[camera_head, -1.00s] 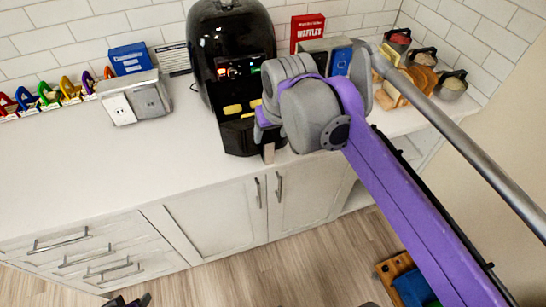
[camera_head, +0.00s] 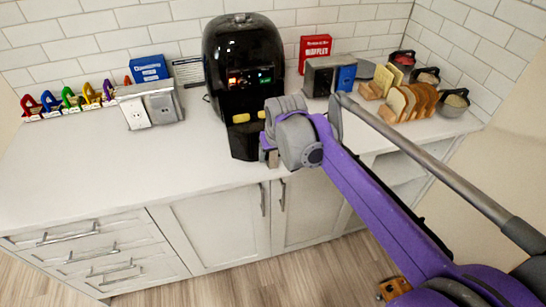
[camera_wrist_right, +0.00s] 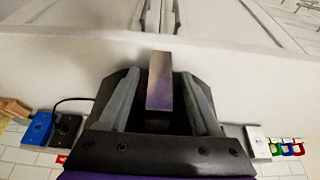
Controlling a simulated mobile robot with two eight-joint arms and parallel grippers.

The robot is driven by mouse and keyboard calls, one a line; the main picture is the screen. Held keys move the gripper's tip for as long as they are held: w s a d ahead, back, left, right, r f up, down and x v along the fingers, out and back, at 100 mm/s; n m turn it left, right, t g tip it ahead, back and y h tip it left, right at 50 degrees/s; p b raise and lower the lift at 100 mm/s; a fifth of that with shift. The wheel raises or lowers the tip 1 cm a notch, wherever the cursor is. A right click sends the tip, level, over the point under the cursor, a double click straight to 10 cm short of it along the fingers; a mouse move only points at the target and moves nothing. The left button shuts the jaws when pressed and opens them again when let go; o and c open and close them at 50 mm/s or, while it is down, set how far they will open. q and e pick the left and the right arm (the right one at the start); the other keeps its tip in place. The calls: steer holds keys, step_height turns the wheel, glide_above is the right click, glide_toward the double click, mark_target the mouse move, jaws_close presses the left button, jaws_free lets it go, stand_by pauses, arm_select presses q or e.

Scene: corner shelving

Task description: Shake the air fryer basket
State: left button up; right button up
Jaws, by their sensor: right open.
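The black air fryer (camera_head: 240,55) stands upright on the counter with lit displays. Its basket front (camera_head: 242,140) is at the lower part, with yellow patches above it, and looks closed or nearly so. My right gripper (camera_head: 270,157) is at the right side of the basket front. In the right wrist view, its grey fingers (camera_wrist_right: 162,88) are spread apart. A narrow block, apparently the basket handle (camera_wrist_right: 160,78), lies between them with gaps on both sides. The fryer body is hidden behind the gripper there. My left gripper is not in view.
A socket box (camera_head: 150,107) and colored clips (camera_head: 70,98) stand left of the fryer. A dark toaster-like box (camera_head: 320,76), bread slices (camera_head: 408,101) and bowls (camera_head: 453,102) stand right. The counter (camera_head: 90,175) is clear at front left.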

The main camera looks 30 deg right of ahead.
steer(key=shift+w+f, duration=0.25)
steer(key=shift+f, duration=0.35)
jaws_close()
stand_by(1.1)
